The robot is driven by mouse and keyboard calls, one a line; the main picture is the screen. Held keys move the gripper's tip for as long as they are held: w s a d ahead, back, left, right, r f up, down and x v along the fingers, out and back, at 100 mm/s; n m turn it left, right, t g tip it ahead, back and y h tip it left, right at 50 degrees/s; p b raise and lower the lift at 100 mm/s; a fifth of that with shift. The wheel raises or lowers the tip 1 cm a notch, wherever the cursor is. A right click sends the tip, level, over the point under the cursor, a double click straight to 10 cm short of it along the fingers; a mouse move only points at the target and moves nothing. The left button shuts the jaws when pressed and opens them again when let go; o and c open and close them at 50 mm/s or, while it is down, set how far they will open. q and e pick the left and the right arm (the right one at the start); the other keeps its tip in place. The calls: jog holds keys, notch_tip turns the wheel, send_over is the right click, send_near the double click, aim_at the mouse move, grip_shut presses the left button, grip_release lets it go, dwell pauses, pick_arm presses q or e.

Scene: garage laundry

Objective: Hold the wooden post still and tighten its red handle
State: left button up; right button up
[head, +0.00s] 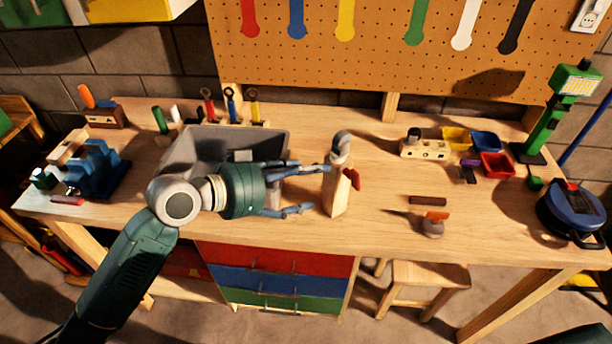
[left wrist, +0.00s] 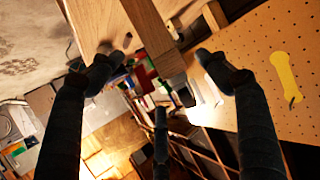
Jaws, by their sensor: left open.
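The wooden post (head: 336,195) stands upright near the middle of the workbench, with a rounded grey piece on top. Its red handle (head: 352,179) sticks out on the right side. My left gripper (head: 317,188) is open just left of the post, its fingers pointing right toward it. The upper fingertip is very close to the post; I cannot tell whether it touches. In the left wrist view the post (left wrist: 152,30) reaches in between the spread fingers of the left gripper (left wrist: 152,72). My right gripper is not in view.
A grey bin (head: 205,146) stands behind my left gripper. A small orange-topped tool (head: 433,226) and a dark bar (head: 428,201) lie right of the post. A wooden block (head: 424,149) and small coloured bins (head: 496,165) are farther right. The front bench area is mostly clear.

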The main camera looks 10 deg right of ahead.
aim_at(332, 174)
pick_arm(q)
jog(key=p+x, duration=0.1)
jog(key=x, duration=0.2)
jog(key=p+x, duration=0.1)
jog(key=x, duration=0.2)
jog(key=p+x, duration=0.1)
jog(key=x, duration=0.2)
jog(key=shift+w+d+r, duration=0.1)
jog(key=shift+d+r, duration=0.15)
jog(key=shift+d, duration=0.05)
jog(key=shift+w+d+f, duration=0.25)
jog(key=shift+d+f, duration=0.1)
jog(key=shift+d, duration=0.2)
jog(key=shift+c, duration=0.5)
jog(key=c, duration=1.4)
